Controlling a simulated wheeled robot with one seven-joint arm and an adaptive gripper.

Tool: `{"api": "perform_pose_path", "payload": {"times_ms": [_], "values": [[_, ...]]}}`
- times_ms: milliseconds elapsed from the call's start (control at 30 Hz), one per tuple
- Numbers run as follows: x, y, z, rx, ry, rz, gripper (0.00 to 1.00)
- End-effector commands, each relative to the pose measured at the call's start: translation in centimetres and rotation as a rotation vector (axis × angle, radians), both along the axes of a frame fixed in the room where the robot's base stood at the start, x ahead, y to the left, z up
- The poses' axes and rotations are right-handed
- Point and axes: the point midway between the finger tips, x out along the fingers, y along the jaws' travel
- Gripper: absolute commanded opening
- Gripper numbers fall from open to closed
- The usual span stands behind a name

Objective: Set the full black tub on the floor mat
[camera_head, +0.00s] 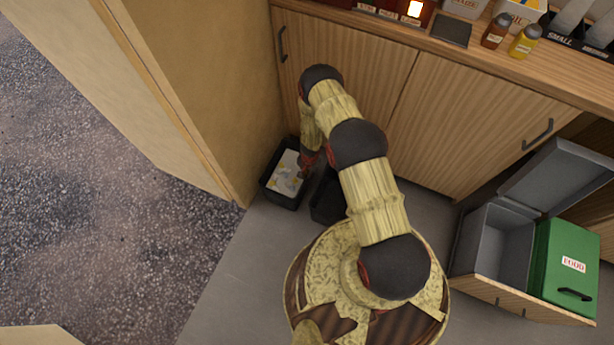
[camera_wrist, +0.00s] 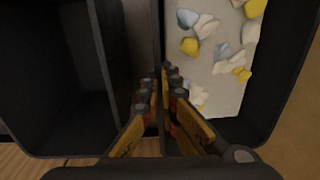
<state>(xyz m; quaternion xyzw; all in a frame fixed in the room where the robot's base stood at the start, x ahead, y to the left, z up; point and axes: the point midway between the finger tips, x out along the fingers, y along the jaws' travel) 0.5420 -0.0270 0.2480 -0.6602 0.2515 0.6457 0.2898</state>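The full black tub (camera_head: 268,184) stands in the corner between the tan side wall and the wooden cupboard, with whitish, yellow and blue-grey pieces in it. In the wrist view its inside (camera_wrist: 222,55) fills the right side. My gripper (camera_head: 307,160) reaches down at its right-hand edge. In the wrist view my gripper's fingers (camera_wrist: 165,85) are close together, one on each side of the tub's near wall, and look shut on it. Whether the tub is clear of the floor cannot be told.
A second black tub (camera_head: 326,203) stands just right of it, partly under my arm; it looks empty in the wrist view (camera_wrist: 45,70). A grey open-lidded bin (camera_head: 492,245) and a green food box (camera_head: 568,262) are at right. Grey floor at lower left is clear.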

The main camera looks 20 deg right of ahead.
Motion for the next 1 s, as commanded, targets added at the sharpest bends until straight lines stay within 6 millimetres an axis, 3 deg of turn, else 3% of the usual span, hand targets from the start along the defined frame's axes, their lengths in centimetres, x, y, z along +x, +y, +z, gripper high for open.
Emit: {"api": "perform_pose_path", "payload": {"times_ms": [67, 467, 800, 1000], "values": [[0.27, -0.01, -0.91, 0.0, -0.004, 0.001, 0.0], [0.32, -0.02, -1.11, 0.0, -0.004, 0.001, 0.0], [0.14, -0.01, -1.16, -0.001, -0.002, 0.001, 0.22], [0.12, -0.01, -1.16, -0.001, -0.002, 0.001, 0.23]]}}
